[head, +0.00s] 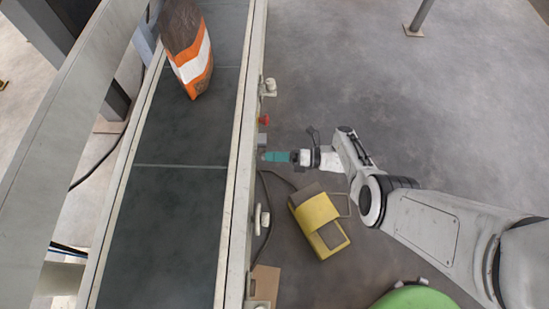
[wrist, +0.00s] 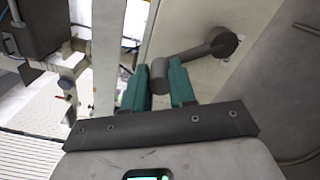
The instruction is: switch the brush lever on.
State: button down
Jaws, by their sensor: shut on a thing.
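A dark grey lever (wrist: 192,57) shows in the wrist view, with a round hub on a pale panel and an arm leading down-left to a thick cylindrical grip. I take it as the brush lever; no label is visible. My gripper (wrist: 159,82) has its two teal fingers on either side of the lever's grip and is shut on it. In the head view my gripper (head: 264,156) reaches the right side of the conveyor; I cannot make out the lever clearly there.
A red button (head: 264,120) sits on the conveyor frame (head: 232,210) just beyond my gripper. A yellow foot-pedal-like box (head: 318,222) stands on the floor below my arm. An orange, white and brown bag (head: 190,60) lies on the dark belt (head: 185,125).

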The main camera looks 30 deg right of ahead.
jog(key=shift+w+d+r+m, duration=0.3)
jog(key=shift+w+r+m, duration=0.15)
jog(key=shift+m, duration=0.35)
jog(key=c, duration=0.9)
grip_release()
jog(key=shift+f, duration=0.1)
jog(key=v, duration=1)
jog(key=shift+s+d, duration=0.2)
jog(key=shift+d, duration=0.15)
